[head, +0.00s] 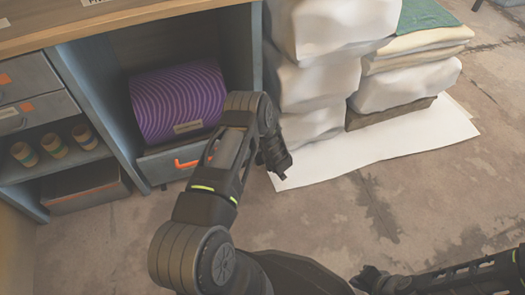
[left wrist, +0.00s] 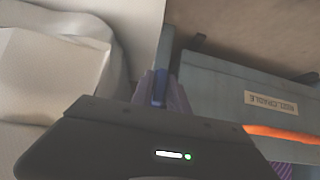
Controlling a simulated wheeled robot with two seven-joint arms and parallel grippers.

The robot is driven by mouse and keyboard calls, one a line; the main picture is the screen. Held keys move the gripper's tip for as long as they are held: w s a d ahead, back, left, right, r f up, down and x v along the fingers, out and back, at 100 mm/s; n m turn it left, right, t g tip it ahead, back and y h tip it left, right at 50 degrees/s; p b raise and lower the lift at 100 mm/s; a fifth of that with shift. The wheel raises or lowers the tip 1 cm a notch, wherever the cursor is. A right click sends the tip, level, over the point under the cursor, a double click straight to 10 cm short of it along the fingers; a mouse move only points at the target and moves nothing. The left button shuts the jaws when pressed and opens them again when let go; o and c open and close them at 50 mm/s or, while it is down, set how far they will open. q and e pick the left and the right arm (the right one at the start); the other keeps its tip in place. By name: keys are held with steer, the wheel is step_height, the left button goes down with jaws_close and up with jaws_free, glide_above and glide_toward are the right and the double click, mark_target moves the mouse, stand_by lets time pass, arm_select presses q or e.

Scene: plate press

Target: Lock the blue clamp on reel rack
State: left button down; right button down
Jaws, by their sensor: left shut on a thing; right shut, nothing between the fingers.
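The reel rack is a blue-grey cabinet bay (head: 253,50) with a purple patterned roll (head: 178,100) in it. Below the roll is a grey front (head: 165,166) with an orange handle (head: 187,163); in the left wrist view this front (left wrist: 225,85) bears a label reading "REEL CRADLE". My left gripper (head: 281,176) is beside the rack's right front edge. In the left wrist view its fingers (left wrist: 160,97) are closed around a narrow blue piece (left wrist: 160,86), which looks like the blue clamp. The clamp is hidden in the head view. My right gripper (head: 366,279) is shut and empty, low above the floor.
White wrapped bundles (head: 315,80) and folded cloths (head: 418,45) are stacked right of the rack, on a white sheet (head: 400,150). Drawers (head: 35,112) and a shelf with several small spools (head: 53,145) are at the left. The floor in front is clear.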

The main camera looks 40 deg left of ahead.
arm_select(q)
steer(key=shift+w+a+r, duration=0.15)
steer(key=shift+a+r, duration=0.1)
steer(key=c, duration=1.6)
jaws_free()
steer(key=shift+c, duration=0.2)
steer(key=shift+o, duration=1)
steer(key=shift+d+f, duration=0.1)
steer(key=shift+f, duration=0.05)
steer(key=shift+d, duration=0.15)
steer(key=p+v, duration=0.3)
steer(key=v, duration=0.4)
steer(key=shift+d+r, duration=0.2)
steer(key=shift+r, duration=0.1)
